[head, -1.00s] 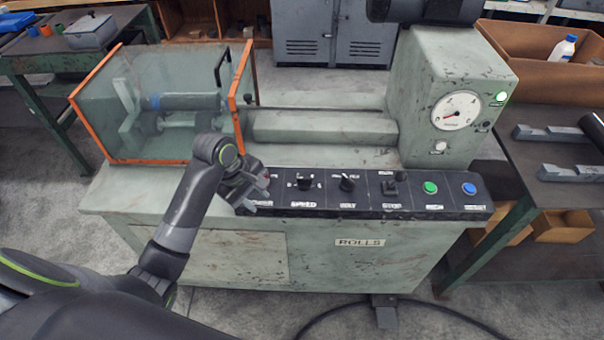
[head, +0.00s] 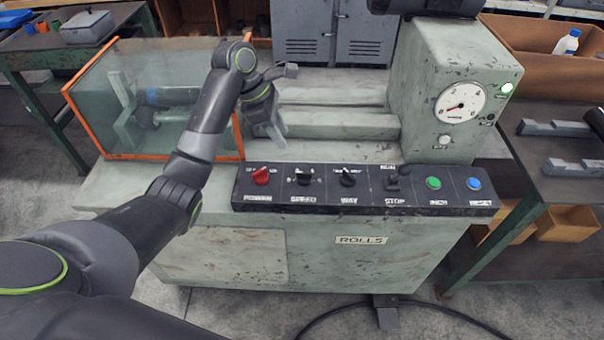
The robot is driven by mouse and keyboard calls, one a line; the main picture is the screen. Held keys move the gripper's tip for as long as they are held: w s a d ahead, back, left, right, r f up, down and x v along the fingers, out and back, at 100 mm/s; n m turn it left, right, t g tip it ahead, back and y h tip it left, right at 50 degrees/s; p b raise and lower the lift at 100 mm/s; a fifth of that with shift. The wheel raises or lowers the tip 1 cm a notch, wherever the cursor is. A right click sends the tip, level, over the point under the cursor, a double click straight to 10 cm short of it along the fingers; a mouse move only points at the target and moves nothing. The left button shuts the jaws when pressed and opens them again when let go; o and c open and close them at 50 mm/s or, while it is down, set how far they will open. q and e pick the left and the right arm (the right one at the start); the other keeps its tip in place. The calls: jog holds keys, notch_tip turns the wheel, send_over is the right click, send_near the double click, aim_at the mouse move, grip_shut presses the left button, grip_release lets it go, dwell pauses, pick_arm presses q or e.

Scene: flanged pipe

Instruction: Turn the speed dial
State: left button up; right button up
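The speed dial (head: 304,176) is a black knob above the "SPEED" label on the black control panel (head: 330,203) of the green machine. It sits between a red power knob (head: 261,176) and the black "WAY" knob (head: 348,178). My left gripper (head: 286,100) is raised above and behind the panel, up and left of the speed dial and apart from it. Its two fingers are spread with nothing between them. My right gripper is not in view.
A clear guard with an orange frame (head: 82,125) stands at the left, close to my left arm. A gauge (head: 460,104) with a lit lamp (head: 507,88) is on the housing at right. Green (head: 433,183) and blue (head: 473,184) buttons are on the panel's right.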

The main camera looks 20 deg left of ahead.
pick_arm(q)
jog(key=b, duration=0.6)
send_near(304, 172)
notch_tip(304, 172, down, 3)
jog(key=x, duration=0.3)
jog(key=d+x, duration=0.1)
jog(key=x, duration=0.1)
jog(key=shift+w+d+f, duration=0.15)
grip_shut()
